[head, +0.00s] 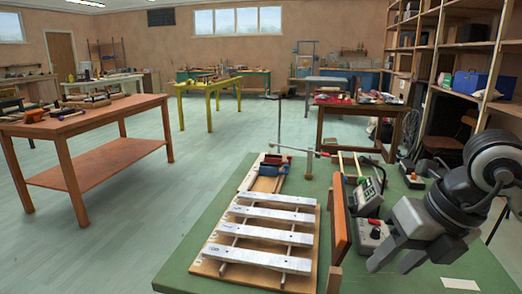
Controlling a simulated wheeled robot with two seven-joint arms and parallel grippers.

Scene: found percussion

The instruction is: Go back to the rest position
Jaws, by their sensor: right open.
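My right gripper (394,262) is over the right part of the green-topped table (190,277), in front of the grey devices. Its jaws are open and I see nothing between them. My right arm comes in from the right edge. A wooden frame with several silver metal bars (262,237) lies on the table, left of the gripper and apart from it. My left gripper is not in view.
An upright orange-brown board (338,222) stands between the bars and a grey device (368,192). A thin rod (280,125) rises at the table's far edge. A white card (460,284) lies at front right. A wooden bench (85,122) stands left across open floor.

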